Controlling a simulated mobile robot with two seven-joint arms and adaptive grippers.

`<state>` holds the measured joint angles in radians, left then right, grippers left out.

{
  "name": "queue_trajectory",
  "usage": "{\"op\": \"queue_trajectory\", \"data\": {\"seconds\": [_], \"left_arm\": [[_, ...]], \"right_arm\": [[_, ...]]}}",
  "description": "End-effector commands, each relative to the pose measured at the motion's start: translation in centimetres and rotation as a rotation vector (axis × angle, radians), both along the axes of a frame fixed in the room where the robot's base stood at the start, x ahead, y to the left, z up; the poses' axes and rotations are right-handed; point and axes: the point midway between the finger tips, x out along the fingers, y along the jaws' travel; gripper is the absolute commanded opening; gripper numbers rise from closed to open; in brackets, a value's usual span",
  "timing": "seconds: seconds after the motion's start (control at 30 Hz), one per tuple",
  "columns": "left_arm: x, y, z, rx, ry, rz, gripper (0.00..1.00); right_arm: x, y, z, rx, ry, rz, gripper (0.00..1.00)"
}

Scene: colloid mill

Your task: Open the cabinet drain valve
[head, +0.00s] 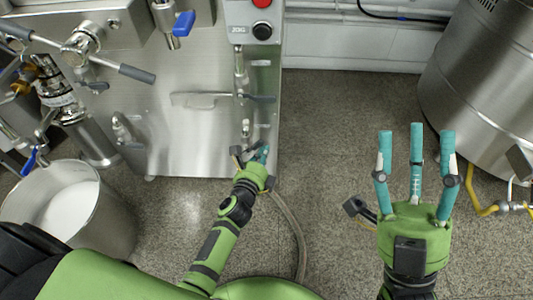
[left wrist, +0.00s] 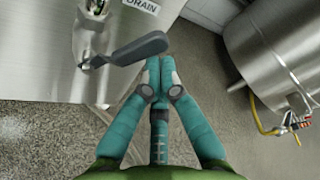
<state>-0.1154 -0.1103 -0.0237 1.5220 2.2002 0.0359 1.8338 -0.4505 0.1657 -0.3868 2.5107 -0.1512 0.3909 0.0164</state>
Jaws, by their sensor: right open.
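The drain valve's dark grey lever (left wrist: 138,48) shows in the left wrist view, below a label reading DRAIN (left wrist: 142,5). It reaches right and slightly up from its metal pivot (left wrist: 90,62) on the steel cabinet (left wrist: 40,45). My left gripper (left wrist: 160,66) has its teal fingertips together just below the lever's free end; I cannot tell whether they touch it. In the head view my left gripper (head: 262,154) is at the cabinet's lower right edge and partly hides the valve there. My right gripper (head: 415,135) is open and empty over the floor at right.
A steel bucket with white contents (head: 105,215) stands at left. Another lever valve (head: 258,98) sits higher on the cabinet (head: 190,140). A hose (head: 296,230) lies on the floor beside my left arm. A steel tank (head: 480,90) stands at right. Floor between is clear.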

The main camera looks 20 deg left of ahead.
Motion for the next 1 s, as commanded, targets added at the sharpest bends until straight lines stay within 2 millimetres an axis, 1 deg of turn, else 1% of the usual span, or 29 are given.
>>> {"op": "queue_trajectory", "data": {"seconds": [0.03, 0.2, 0.37, 0.5, 0.7, 0.8, 1.0], "left_arm": [[-0.1, 0.3, 0.4, -0.043, -0.012, 0.003, 0.00], [-0.3, 1.1, 1.2, -0.195, -0.056, 0.002, 0.00], [-0.5, 1.8, 1.8, -0.324, -0.094, 0.003, 0.00], [-0.7, 2.4, 2.1, -0.317, -0.091, 0.002, 0.00], [-0.8, 3.0, 2.3, -0.316, -0.090, 0.002, 0.00], [-0.9, 3.2, 2.3, -0.315, -0.090, 0.001, 0.00], [-0.9, 3.4, 2.3, -0.314, -0.090, 0.001, 0.00]], "right_arm": [[0.8, 0.0, -0.4, -0.016, 0.047, -0.009, 0.54], [3.6, -0.2, -3.0, -0.071, 0.227, -0.045, 0.54], [5.7, -0.6, -6.0, -0.123, 0.403, -0.079, 0.54], [7.0, -1.2, -8.8, -0.166, 0.557, -0.106, 0.54], [7.9, -2.1, -12.3, -0.215, 0.734, -0.136, 0.54], [8.0, -2.4, -13.6, -0.231, 0.793, -0.145, 0.54], [8.0, -2.7, -14.8, -0.247, 0.854, -0.153, 0.54]]}}
